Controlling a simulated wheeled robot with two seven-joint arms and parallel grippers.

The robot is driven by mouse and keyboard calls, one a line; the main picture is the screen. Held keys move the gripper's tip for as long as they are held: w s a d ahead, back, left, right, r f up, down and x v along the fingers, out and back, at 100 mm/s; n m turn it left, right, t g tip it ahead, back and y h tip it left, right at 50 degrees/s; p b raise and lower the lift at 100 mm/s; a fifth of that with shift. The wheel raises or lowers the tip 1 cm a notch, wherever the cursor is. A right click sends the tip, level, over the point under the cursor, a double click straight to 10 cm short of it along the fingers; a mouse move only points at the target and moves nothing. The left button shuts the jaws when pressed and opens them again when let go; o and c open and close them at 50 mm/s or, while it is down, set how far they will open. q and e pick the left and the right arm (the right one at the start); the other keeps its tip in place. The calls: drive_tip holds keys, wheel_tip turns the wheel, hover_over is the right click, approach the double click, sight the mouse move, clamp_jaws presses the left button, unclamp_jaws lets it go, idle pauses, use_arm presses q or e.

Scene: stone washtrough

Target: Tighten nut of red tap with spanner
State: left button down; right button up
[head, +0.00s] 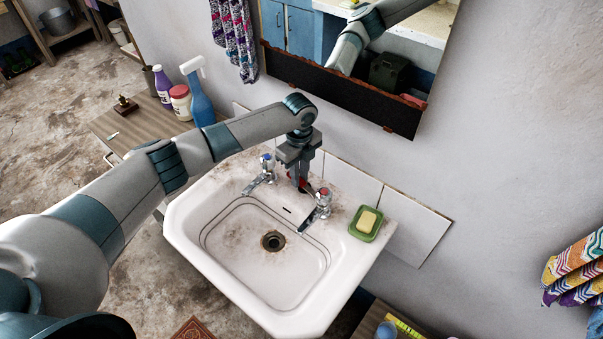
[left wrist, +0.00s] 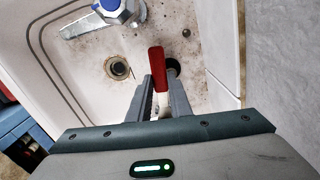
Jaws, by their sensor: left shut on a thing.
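The red tap (head: 322,197) stands on the right of the back ledge of the white sink (head: 185,222); its nut is too small to make out. The blue tap (head: 267,163) stands to its left and also shows in the left wrist view (left wrist: 112,10). My left gripper (head: 300,187) points down over the ledge between the two taps, close to the red one. It is shut on the spanner, whose red handle (left wrist: 157,68) shows between the fingers in the left wrist view. The spanner's jaw end cannot be made out. My right gripper is not in view.
A green soap dish (head: 367,228) with yellow soap sits right of the red tap. A mirror (head: 345,85) hangs above on the wall. A wooden table (head: 112,130) with a blue spray bottle (head: 199,98) stands left of the sink. The basin is empty.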

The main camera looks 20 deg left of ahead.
use_arm(q)
drive_tip(key=shift+w, duration=0.1)
idle(0.6)
drive_tip(key=shift+w+a+b, duration=0.3)
drive_tip(key=shift+w+a, duration=0.15)
drive_tip(key=shift+a, duration=0.2)
drive_tip(key=shift+w+a+b, duration=0.3)
drive_tip(key=shift+w+a, duration=0.1)
drive_tip(key=shift+a, duration=0.25)
drive_tip(key=shift+w+a+b, duration=0.3)
drive_tip(key=shift+a, duration=0.3)
drive_tip(key=shift+w+a+b, duration=0.25)
drive_tip(key=shift+a, duration=0.3)
drive_tip(key=shift+r, duration=0.1)
drive_tip(key=shift+r+p, duration=0.45)
drive_tip(key=shift+p, duration=0.05)
wheel_tip(320, 180, up, 5)
drive_tip(key=p, duration=0.4)
drive_tip(key=shift+w, duration=0.1)
